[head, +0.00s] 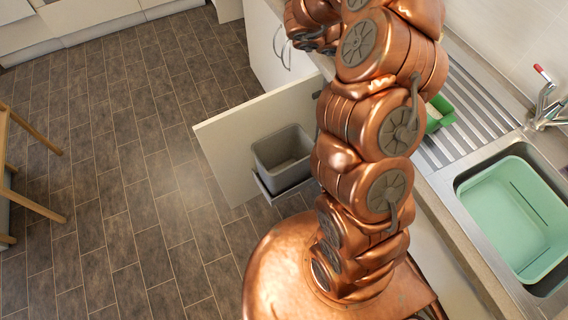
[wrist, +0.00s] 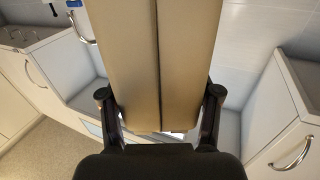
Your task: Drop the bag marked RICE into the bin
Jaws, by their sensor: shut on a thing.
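In the wrist view my gripper (wrist: 160,92) is shut on a tan bag (wrist: 133,50), with one dark finger at each side. The bag extends up out of the frame, and a dark seam runs down its middle. No RICE marking shows on the side I see. In the head view the grey bin (head: 283,152) is at the centre, on a holder beside an open cream cabinet door. Its top is open, and the inside that shows looks empty. My copper arm hides what is right of it. I cannot make out the held bag in the head view.
The open door panel (head: 222,150) stands out left of the bin. A steel sink with a green basin (head: 515,215) and a tap (head: 545,100) is at the right. A wooden chair or table frame (head: 30,175) is at the left. The tiled floor between is clear.

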